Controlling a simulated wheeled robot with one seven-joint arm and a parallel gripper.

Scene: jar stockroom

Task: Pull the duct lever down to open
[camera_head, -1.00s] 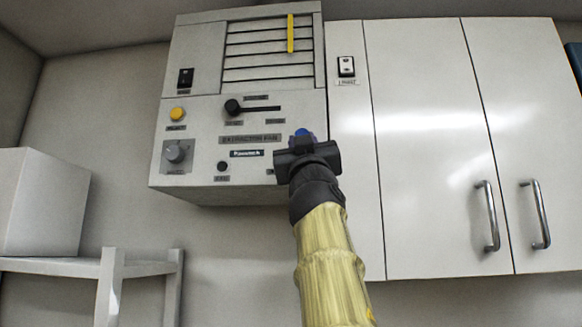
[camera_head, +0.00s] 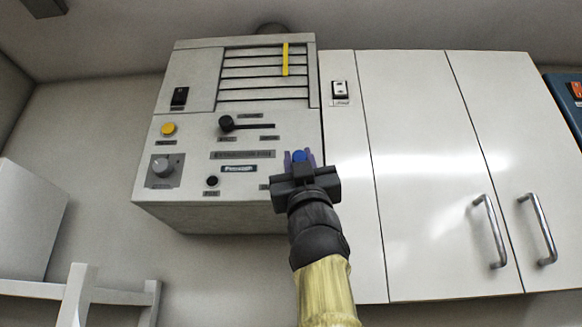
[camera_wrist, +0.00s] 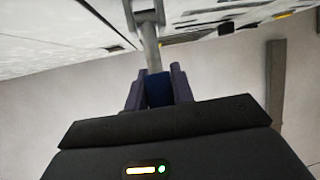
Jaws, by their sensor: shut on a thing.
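The duct lever shows a blue grip (camera_head: 299,156) at the right edge of the grey extractor fan unit (camera_head: 150,195). In the wrist view, the blue grip (camera_wrist: 158,90) sits on a grey metal shaft (camera_wrist: 149,45) that runs up to a bracket. My gripper (camera_head: 300,159) is shut on the blue grip. In the wrist view its purple-grey fingers (camera_wrist: 157,86) stand on both sides of the grip. The lever's pivot is not clear in the head view, where my gripper partly covers the unit's lower right corner.
The unit's front has a black-knobbed slider (camera_head: 226,122), a yellow button (camera_head: 168,129), a grey dial (camera_head: 162,167) and a black switch (camera_head: 180,96). White cabinet doors (camera_head: 425,190) with metal handles stand to the right. A white rack (camera_head: 75,295) is at lower left.

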